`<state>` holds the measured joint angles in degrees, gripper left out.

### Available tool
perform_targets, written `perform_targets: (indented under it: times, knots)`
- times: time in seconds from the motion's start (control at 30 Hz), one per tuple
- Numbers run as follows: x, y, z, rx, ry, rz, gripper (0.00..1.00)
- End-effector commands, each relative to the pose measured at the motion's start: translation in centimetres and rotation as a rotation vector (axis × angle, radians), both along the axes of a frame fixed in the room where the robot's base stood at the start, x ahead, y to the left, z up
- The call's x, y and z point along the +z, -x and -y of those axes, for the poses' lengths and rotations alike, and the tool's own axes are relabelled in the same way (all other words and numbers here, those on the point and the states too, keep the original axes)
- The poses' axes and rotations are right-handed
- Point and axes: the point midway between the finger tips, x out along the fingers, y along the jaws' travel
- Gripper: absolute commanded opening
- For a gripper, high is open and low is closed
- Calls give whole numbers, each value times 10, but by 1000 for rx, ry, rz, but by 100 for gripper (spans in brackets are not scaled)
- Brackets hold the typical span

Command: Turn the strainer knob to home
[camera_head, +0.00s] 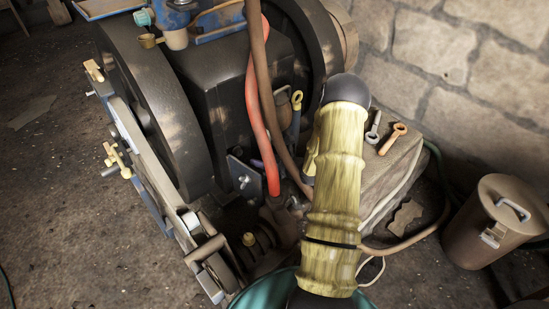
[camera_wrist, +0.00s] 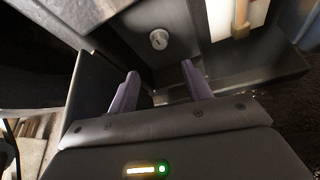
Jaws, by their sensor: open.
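My gripper (camera_wrist: 160,84) shows in the wrist view with its two purple fingers apart and nothing between them. Beyond the fingertips, a small round pale metal knob or screw head (camera_wrist: 158,39) sits on a dark grey plate. I cannot tell whether it is the strainer knob, nor which way it is turned. In the head view, my yellow arm covers the right of centre, and my gripper cannot be made out. A yellow T-shaped handle (camera_head: 115,156) is on the engine's left side.
The dark engine (camera_head: 228,88) with its big flywheel fills the middle of the head view. A red hose (camera_head: 259,110) runs down its front. A stone block (camera_head: 381,180) at right carries two small tools. A lidded brown bin (camera_head: 490,228) stands farther right. Floor at left is mostly clear.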

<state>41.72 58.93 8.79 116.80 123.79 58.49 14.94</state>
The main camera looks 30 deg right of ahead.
Motion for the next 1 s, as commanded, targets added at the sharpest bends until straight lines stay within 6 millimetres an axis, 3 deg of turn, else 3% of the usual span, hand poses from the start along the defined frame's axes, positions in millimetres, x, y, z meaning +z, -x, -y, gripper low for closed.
perform_targets:
  times: [0.1, 0.3, 1.0]
  knots:
    - [13, 22, 9, -4, 1, -2, 50]
    - [21, 44, 15, -1, 1, -1, 50]
    - [20, 47, 17, 0, 2, -1, 50]
